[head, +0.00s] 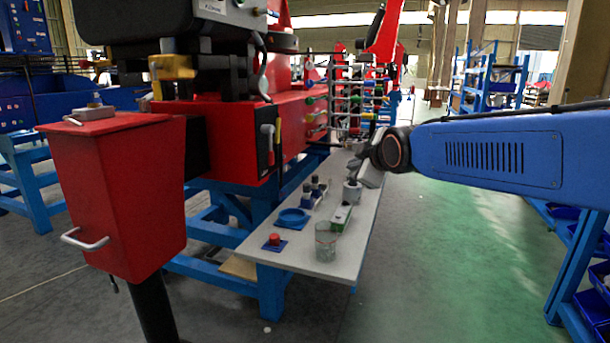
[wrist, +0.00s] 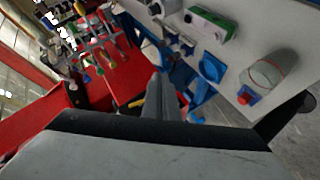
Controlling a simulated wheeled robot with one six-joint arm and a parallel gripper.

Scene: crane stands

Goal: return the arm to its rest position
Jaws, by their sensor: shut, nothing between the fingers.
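My gripper (wrist: 158,98) shows in the wrist view with its grey fingers together and nothing between them. In the head view my blue arm reaches in from the right, level and stretched out, and its dark wrist end is above the far part of a light grey bench top (head: 345,262). The fingertips are hard to make out in the head view. In the wrist view the fingers point toward the bench edge and a red machine (wrist: 105,85).
The bench bears a glass beaker (head: 325,243), a red button on a blue plate (head: 273,241), a blue dish (head: 293,217) and a green-and-white box (head: 341,217). A red bin (head: 120,195) stands left. Blue shelving (head: 575,270) is at right; green floor (head: 460,260) between is clear.

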